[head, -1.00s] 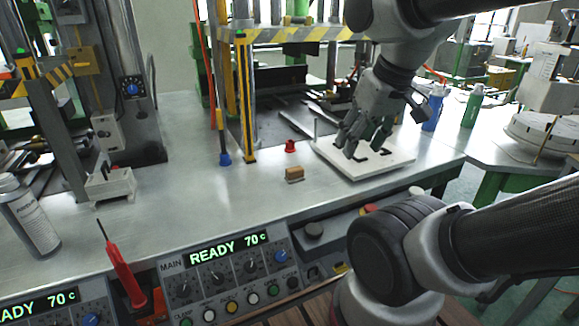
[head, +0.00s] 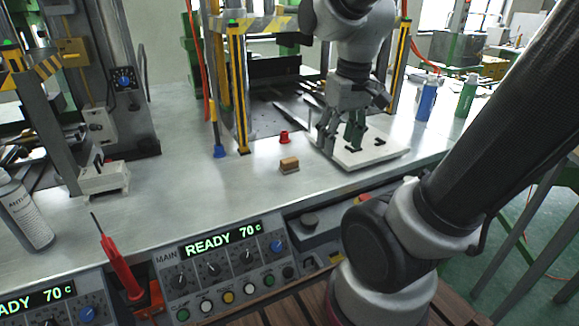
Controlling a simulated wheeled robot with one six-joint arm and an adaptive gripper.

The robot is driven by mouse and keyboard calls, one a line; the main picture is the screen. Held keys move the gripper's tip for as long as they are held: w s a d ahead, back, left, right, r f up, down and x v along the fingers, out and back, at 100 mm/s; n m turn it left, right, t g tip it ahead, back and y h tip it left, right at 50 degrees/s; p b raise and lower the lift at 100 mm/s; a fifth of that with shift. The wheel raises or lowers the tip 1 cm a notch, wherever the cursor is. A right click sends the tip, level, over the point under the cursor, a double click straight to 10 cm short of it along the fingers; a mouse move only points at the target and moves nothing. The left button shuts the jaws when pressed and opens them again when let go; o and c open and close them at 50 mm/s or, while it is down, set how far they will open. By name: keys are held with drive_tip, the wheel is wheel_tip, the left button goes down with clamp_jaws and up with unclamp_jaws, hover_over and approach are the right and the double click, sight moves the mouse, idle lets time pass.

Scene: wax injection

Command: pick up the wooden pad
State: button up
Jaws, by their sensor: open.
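The wooden pad (head: 289,164) is a small tan block on the metal bench, in the middle of the head view, just left of the white board. My gripper (head: 341,150) is open, with its fingers pointing down over the left part of the white board (head: 385,151). It is to the right of the wooden pad and apart from it. Nothing shows between its fingers. Whether the fingertips touch the board cannot be told.
A small red piece (head: 284,137) stands behind the pad. A yellow-striped post (head: 239,95) rises behind and left of it. The control panel (head: 226,266) is along the front edge. Blue (head: 427,99) and green (head: 467,96) bottles stand at right.

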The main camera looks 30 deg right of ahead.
drive_tip(key=w+f+n+g, duration=0.25)
drive_tip(key=w+f, duration=0.25)
drive_tip(key=w, duration=0.5)
drive_tip(key=n, duration=1.3)
hover_over(289, 159)
drive_tip(key=shift+t, duration=0.45)
drive_tip(key=f, duration=0.6)
drive_tip(key=shift+s+a+f, duration=0.2)
drive_tip(key=shift+s+a, duration=0.05)
drive_tip(key=shift+w+n, duration=0.25)
drive_tip(key=shift+n, duration=0.7)
drive_tip(key=shift+f+n, duration=0.15)
drive_tip(key=shift+n, duration=0.15)
drive_tip(key=f, duration=0.7)
drive_tip(key=shift+s+d+f, duration=0.1)
drive_tip(key=shift+d+f, duration=0.1)
drive_tip(key=shift+d, duration=0.05)
drive_tip(key=shift+c, duration=0.2)
clamp_jaws()
